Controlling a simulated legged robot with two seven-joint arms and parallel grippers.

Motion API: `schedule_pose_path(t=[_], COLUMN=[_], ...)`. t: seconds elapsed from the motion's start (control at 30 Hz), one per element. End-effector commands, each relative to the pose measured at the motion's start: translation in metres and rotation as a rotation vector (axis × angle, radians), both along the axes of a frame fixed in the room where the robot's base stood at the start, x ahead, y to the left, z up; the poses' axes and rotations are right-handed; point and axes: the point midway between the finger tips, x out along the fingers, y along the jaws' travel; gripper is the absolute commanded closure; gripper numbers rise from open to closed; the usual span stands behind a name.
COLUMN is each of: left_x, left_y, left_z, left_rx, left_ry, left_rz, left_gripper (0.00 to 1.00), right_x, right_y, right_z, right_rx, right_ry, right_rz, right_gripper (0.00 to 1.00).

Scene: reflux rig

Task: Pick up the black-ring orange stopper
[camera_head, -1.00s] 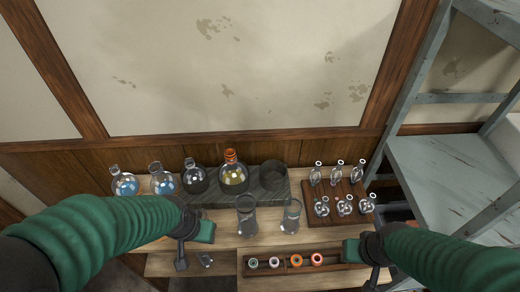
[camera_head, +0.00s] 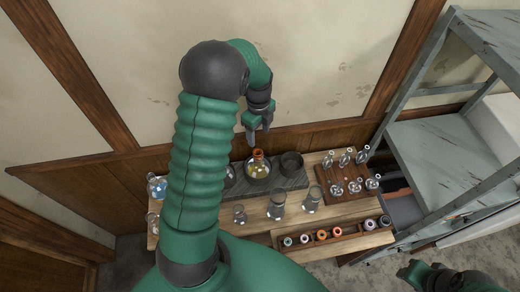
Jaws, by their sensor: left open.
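My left gripper (camera_head: 258,132) is open and empty. It points down above and behind a round flask (camera_head: 257,169) of yellow liquid, whose neck is orange at the top (camera_head: 258,153). Fingers and neck look apart. Two orange stoppers sit in the wooden rack at the table's front, one paler (camera_head: 322,235) and one redder (camera_head: 337,232). They are too small to tell which has a black ring. My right gripper (camera_head: 412,270) is low at the bottom right, away from the table; its jaws are unclear.
A dark slab (camera_head: 290,182) bears the flask and a dark round vessel (camera_head: 291,162). Glass beakers (camera_head: 278,202) stand in front of it. A wooden stand (camera_head: 345,178) holds several glass pieces at the right. A grey shelf frame (camera_head: 440,150) stands further right.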

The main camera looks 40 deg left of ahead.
Motion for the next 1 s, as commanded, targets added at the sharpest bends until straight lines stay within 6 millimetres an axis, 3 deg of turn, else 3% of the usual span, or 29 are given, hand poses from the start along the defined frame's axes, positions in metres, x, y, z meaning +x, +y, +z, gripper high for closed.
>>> schedule_pose_path(t=[0.2, 0.33, 0.47, 0.63, 0.9, 1.0], left_x=[0.002, 0.003, -0.002, -0.002, 0.001, 0.000], left_y=[0.000, 0.001, 0.002, 0.004, 0.006, 0.006], left_z=[-0.051, -0.063, -0.076, -0.105, -0.116, -0.115], left_rx=[-0.001, 0.000, 0.000, 0.001, 0.001, 0.001], left_ry=[0.007, 0.003, 0.005, 0.002, 0.000, 0.000], left_rz=[-0.001, 0.001, 0.001, 0.000, 0.001, 0.001], left_gripper=[0.41, 0.41, 0.41, 0.41, 0.41, 0.52], right_x=[0.000, 0.000, 0.000, 0.000, 0.000, 0.000], right_y=[0.000, 0.000, 0.000, 0.000, 0.000, 0.000], right_z=[0.018, 0.022, 0.039, 0.053, 0.052, 0.052], right_rx=[0.000, 0.000, 0.000, 0.000, 0.000, 0.000], right_ry=[0.000, -0.001, -0.001, -0.001, 0.000, 0.000], right_rz=[0.000, 0.000, 0.000, 0.000, 0.000, 0.000], right_gripper=[0.64, 0.64, 0.64, 0.64, 0.64, 0.64])
